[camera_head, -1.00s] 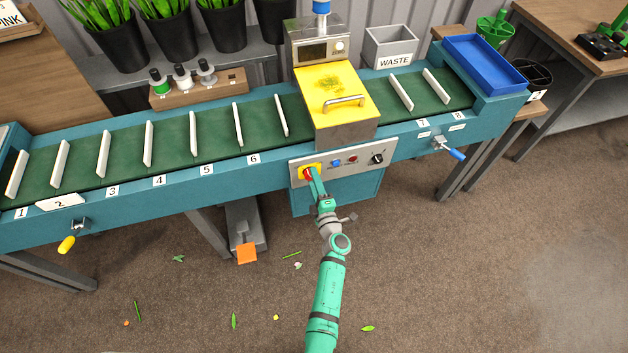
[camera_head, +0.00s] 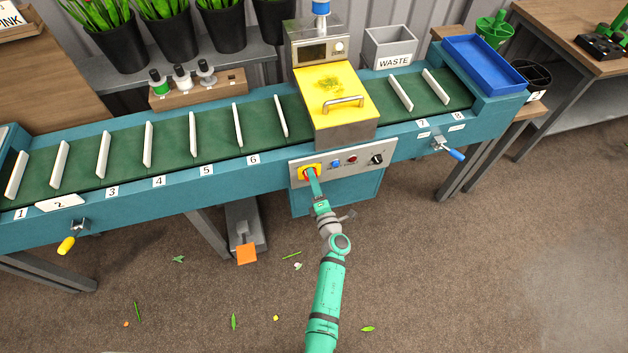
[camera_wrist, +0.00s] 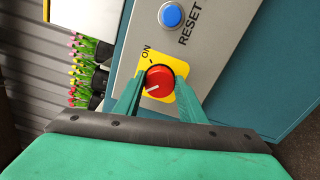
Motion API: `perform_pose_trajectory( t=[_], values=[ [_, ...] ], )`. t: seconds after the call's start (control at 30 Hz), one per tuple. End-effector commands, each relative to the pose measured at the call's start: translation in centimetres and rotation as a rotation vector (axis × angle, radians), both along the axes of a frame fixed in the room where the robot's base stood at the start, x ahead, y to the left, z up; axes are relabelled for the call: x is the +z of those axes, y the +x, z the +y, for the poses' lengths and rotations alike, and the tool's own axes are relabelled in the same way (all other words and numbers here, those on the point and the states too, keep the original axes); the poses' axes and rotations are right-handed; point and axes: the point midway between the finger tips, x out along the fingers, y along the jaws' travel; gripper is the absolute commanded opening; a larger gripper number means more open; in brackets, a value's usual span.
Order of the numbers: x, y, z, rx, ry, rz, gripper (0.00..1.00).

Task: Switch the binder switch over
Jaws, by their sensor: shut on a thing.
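The binder switch is a round red knob (camera_wrist: 157,81) with a white pointer mark, on a yellow plate (camera_wrist: 183,97) lettered ON. It sits at the left end of the grey control panel (camera_head: 378,148) under the yellow-lidded binder (camera_head: 335,92). My gripper (camera_wrist: 158,88) has a finger on either side of the knob and is shut on it. In the wrist view the white mark points to the lower left, away from the ON lettering. In the head view my gripper (camera_head: 312,176) covers most of the knob.
A blue RESET button (camera_wrist: 171,15) is close beside the switch. The panel also has a red button (camera_head: 352,160) and a black knob (camera_head: 377,159). A green conveyor (camera_head: 175,142) with white dividers runs left and right. An orange pedal (camera_head: 246,253) is on the floor.

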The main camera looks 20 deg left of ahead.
Motion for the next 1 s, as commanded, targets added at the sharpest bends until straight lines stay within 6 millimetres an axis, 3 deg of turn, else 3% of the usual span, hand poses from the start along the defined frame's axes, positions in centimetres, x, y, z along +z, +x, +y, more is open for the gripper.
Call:
perform_pose_trajectory(
  t=[0.13,0.17,0.23,0.67,1.0],
  values=[
    [-0.1,0.0,0.0,0.001,-0.003,0.001,0.14],
    [-0.1,0.0,0.0,0.001,-0.003,0.001,0.41],
    [-0.1,0.0,0.0,0.001,-0.003,0.001,0.55],
    [-0.1,-0.8,-0.5,0.000,0.000,0.000,0.55],
    [-0.2,-5.8,-3.9,0.000,0.000,0.002,0.55]
  ],
)
